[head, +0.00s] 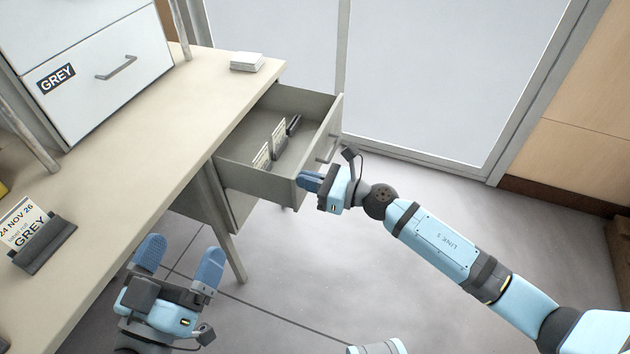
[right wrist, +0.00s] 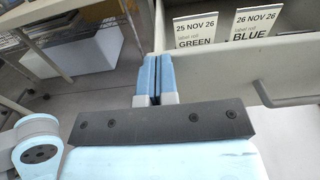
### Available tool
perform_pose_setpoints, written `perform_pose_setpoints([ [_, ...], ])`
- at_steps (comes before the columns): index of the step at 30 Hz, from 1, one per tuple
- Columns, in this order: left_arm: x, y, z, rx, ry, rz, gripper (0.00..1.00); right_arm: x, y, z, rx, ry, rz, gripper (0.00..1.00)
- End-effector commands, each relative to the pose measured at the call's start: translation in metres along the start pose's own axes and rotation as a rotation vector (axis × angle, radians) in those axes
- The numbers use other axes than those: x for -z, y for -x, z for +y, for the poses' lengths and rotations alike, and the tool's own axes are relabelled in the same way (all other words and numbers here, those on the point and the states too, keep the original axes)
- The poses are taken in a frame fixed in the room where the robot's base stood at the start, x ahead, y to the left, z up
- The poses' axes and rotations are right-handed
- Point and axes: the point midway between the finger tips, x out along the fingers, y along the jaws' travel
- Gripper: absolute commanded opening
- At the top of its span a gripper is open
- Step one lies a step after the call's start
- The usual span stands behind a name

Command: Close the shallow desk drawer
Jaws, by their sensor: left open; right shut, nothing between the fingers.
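The shallow desk drawer (head: 240,181) is pulled out from under the desk top, with its front panel and grey bar handle (head: 328,142) facing right. Label cards in dark holders (head: 279,137) stand inside it. My right gripper (head: 308,181) is shut and empty at the near end of the drawer's front panel. In the right wrist view its closed blue fingers (right wrist: 156,80) are beside the drawer wall (right wrist: 225,72); I cannot tell whether they touch it. My left gripper (head: 180,258) is open and empty, low in front of the desk, away from the drawer.
The desk top (head: 170,130) carries a white card stack (head: 247,61), a card holder marked GREY (head: 45,246) and a white cabinet (head: 100,85) with a GREY label. A glass partition (head: 440,70) stands behind. The floor (head: 300,270) in front of the drawer is clear.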

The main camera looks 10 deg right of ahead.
Motion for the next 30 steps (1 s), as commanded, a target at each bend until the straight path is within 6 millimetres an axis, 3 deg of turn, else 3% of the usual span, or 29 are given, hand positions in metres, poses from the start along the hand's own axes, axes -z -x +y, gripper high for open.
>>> perform_pose_setpoints([
  [8,0.003,0.000,0.000,0.000,-0.002,0.013,1.00,-0.001,-0.049,0.000,-0.001,-0.001,-0.002,0.00],
  [18,-0.007,0.001,-0.001,0.001,0.001,-0.016,1.00,0.000,-0.112,0.001,-0.001,0.000,-0.002,0.00],
  [30,-0.018,0.002,-0.003,-0.002,0.004,-0.057,1.00,0.000,-0.158,0.000,0.000,-0.001,-0.001,0.00],
])
